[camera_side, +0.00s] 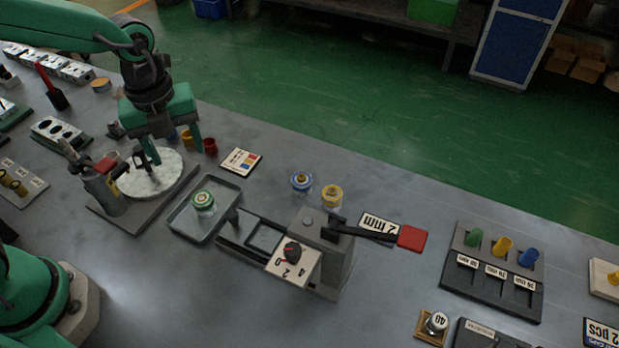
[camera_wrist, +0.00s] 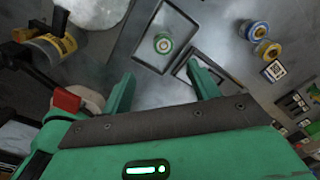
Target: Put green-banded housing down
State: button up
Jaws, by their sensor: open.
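The green-banded housing (camera_side: 204,201) is a short, pale round piece with a green ring on top. It stands upright in the shallow grey tray (camera_side: 187,227), and in the wrist view it shows (camera_wrist: 163,44) inside the tray (camera_wrist: 141,52). My gripper (camera_side: 175,154) is open and empty. In the side view it hangs over the white round plate, up and left of the housing. In the wrist view the housing appears beyond the gap between my two green fingers (camera_wrist: 160,72), apart from both.
A white round plate (camera_side: 154,180) with a grey, red-topped device (camera_side: 103,190) stands left of the tray. A clamp-like fixture (camera_side: 318,240) with a black, red-ended lever is to the right. Blue-banded (camera_side: 301,182) and yellow-banded (camera_side: 331,195) housings stand behind it.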

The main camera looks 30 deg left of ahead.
jog(key=s+a+r+n+t, duration=0.1)
jog(key=s+a+r+n, duration=0.1)
jog(key=n, duration=0.5)
jog(key=s+a+r+n+t, duration=0.1)
jog(key=s+a+r+n, duration=0.2)
jog(key=n, duration=0.5)
jog(key=s+a+r+n+t, duration=0.2)
jog(key=a+r+n, duration=0.1)
jog(key=n, duration=0.4)
jog(key=shift+s+a+r, duration=0.2)
jog(key=shift+s+a, duration=0.05)
jog(key=shift+a, duration=0.1)
jog(key=n, duration=0.1)
jog(key=s+n, duration=0.1)
jog(key=n, duration=0.1)
jog(key=a+n+t, duration=0.1)
jog(key=shift+s+r+n, duration=0.3)
jog(key=shift+n, duration=0.1)
